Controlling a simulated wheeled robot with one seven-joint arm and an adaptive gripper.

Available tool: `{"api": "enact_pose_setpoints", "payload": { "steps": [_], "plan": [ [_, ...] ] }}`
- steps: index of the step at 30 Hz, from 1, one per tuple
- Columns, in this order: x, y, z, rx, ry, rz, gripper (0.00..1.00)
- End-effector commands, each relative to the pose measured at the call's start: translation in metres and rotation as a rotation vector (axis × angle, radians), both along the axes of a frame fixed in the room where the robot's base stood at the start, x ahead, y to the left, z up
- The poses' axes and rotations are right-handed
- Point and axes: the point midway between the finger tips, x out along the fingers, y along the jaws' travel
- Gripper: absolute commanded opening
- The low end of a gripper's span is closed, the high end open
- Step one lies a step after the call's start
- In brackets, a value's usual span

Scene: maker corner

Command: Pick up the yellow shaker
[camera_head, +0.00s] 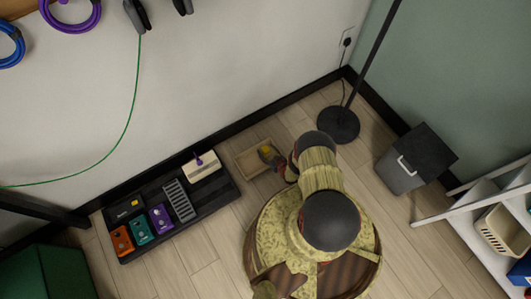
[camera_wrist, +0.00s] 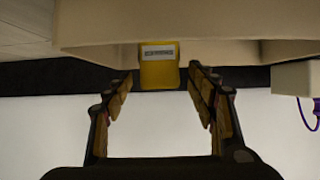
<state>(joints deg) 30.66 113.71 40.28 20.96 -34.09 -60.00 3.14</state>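The yellow shaker (camera_wrist: 159,73) has a pale printed label. In the wrist view it is at the upper middle, in line with the gap between my fingertips, with space on both sides. In the head view the yellow shaker (camera_head: 265,149) shows as a small patch in the beige tray (camera_head: 249,168), partly covered by my gripper. My gripper (camera_head: 270,156) is at the tray's right side; in the wrist view my gripper (camera_wrist: 160,80) is open with nothing held. How deep the shaker lies between the fingers cannot be told.
The tray wall (camera_wrist: 80,25) spans the top of the wrist view. A black pedalboard (camera_head: 222,190) with several coloured pedals lies left of the tray. A lamp base (camera_head: 338,123), a grey bin (camera_head: 399,174) and a white shelf (camera_head: 475,225) stand to the right. The wall is close behind.

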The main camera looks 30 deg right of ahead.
Motion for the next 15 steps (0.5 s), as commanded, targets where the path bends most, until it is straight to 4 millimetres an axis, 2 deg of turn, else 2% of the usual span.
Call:
{"api": "enact_pose_setpoints", "payload": {
  "steps": [15],
  "plan": [
    [-0.0002, 0.0000, 0.0000, 0.000, 0.000, 0.000, 0.26]
  ]
}}
